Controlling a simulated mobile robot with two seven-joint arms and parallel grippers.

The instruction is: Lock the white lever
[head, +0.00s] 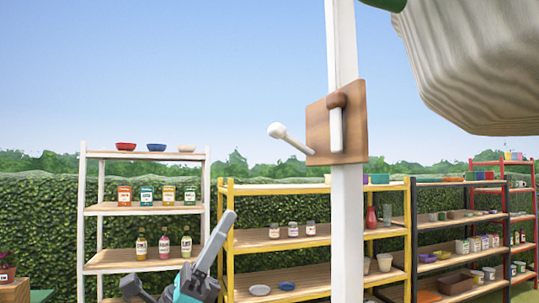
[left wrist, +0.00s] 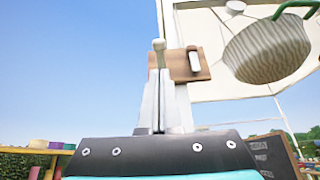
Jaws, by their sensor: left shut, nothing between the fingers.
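The white lever (head: 291,138) has a round ball end and sticks out to the left from the brown wooden block (head: 319,130). The block is fixed to a white post (head: 348,230). A white bar with a brown top also sits upright on the block's face. In the left wrist view, the lever's ball (left wrist: 159,45) shows just above my fingertips, beside the block (left wrist: 206,72). My left gripper (head: 229,216) is shut and empty, below and left of the lever in the head view. Its closed fingers (left wrist: 158,75) point up toward the lever. My right gripper is out of view.
A large ribbed pale basket (head: 480,65) hangs at the upper right. A white shelf (head: 83,215), a yellow shelf (head: 300,188) and further shelves hold jars, bottles and bowls behind the post. A hedge runs behind them. Open air surrounds the lever's left side.

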